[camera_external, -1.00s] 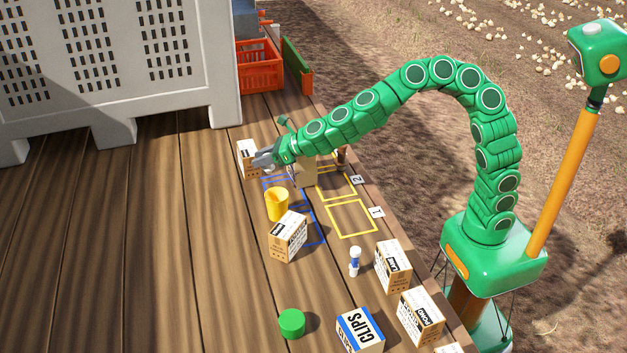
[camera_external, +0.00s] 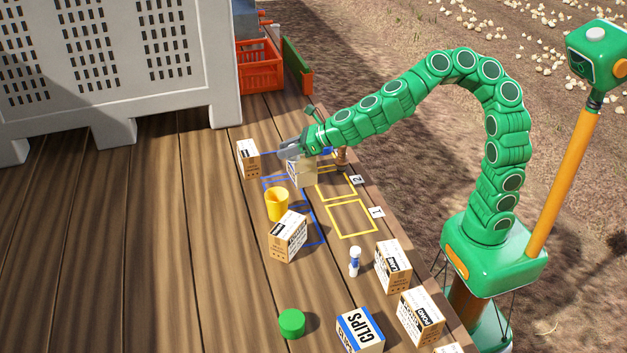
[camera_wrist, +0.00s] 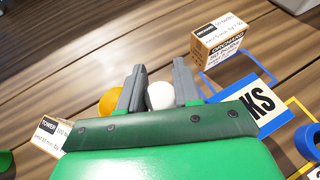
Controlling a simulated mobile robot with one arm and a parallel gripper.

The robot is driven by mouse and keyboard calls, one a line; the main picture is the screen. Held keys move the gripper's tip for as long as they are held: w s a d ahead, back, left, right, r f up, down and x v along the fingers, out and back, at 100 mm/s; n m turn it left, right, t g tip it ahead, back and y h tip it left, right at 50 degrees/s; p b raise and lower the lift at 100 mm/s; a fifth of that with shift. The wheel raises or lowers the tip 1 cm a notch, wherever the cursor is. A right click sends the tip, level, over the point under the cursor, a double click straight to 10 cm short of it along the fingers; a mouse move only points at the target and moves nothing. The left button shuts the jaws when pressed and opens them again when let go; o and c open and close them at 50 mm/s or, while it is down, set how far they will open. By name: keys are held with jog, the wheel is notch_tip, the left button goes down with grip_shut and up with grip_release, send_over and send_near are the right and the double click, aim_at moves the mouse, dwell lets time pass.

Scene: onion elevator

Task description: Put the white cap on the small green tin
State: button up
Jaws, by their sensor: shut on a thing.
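My gripper (camera_external: 287,150) is over the back part of the deck, above a carton (camera_external: 302,174). In the wrist view my gripper (camera_wrist: 160,72) has its two grey fingers on either side of a rounded white thing, which looks like the white cap (camera_wrist: 160,96). It is shut on it. The cap cannot be made out in the external view. A short green cylinder, likely the small green tin (camera_external: 291,324), stands upright at the front of the deck, well apart from my gripper.
A yellow cup (camera_external: 277,204) and a carton (camera_external: 288,236) stand between gripper and tin. A small white-and-blue bottle (camera_external: 354,262), a CLIPS box (camera_external: 360,331) and PONG cartons (camera_external: 393,266) stand at right. Another carton (camera_external: 248,158) is left of my gripper. The left deck is clear.

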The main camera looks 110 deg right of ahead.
jog(key=w+a+r+n+y, duration=0.25)
jog(key=a+n+y, duration=0.2)
jog(key=a, duration=0.65)
jog(key=w+a+r+n+y, duration=0.1)
jog(key=w+a+n+y, duration=0.35)
jog(key=a, duration=0.65)
jog(key=s+a+r+n+g+y, duration=0.1)
jog(key=s+a+n+g+y, duration=0.35)
jog(key=a, duration=0.75)
jog(key=s+a+n+g+y, duration=0.3)
jog(key=a+n, duration=0.2)
jog(key=a, duration=0.6)
send_over(291, 325)
jog(key=shift+s+f, duration=0.1)
jog(key=shift+f, duration=6.2)
jog(key=shift+f, duration=0.15)
